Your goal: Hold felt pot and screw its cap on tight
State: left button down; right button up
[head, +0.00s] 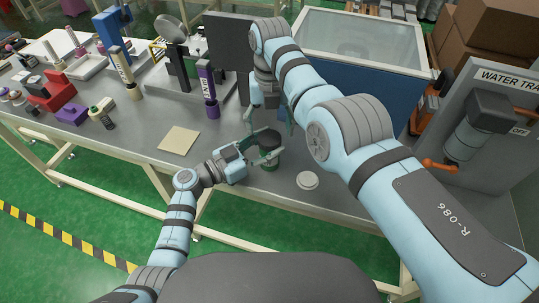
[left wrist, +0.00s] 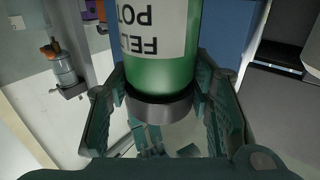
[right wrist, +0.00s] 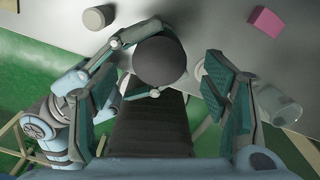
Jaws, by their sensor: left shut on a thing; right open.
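The felt pot (head: 271,166) is green and stands upright near the table's front edge; its label reads upside down in the left wrist view (left wrist: 155,40). A dark grey round cap (head: 264,140) sits on its top and shows from above in the right wrist view (right wrist: 160,61). I cannot tell how tightly it is seated. My left gripper (head: 258,156) is shut around the upper pot from the left. My right gripper (head: 270,117) is open above the cap, its fingers (right wrist: 163,90) apart and not touching it.
A pale round disc (head: 307,180) lies on the table right of the pot. A beige square pad (head: 179,140) lies to the left. A purple labelled column (head: 209,92) stands behind. A pink block (right wrist: 266,22) and a clear jar (right wrist: 279,105) show in the right wrist view.

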jog(key=shift+r, duration=0.75)
jog(key=o, duration=0.6)
jog(key=shift+c, duration=0.2)
pick_arm(q)
jog(key=c, duration=0.7)
grip_release()
jog(key=v, duration=1.2)
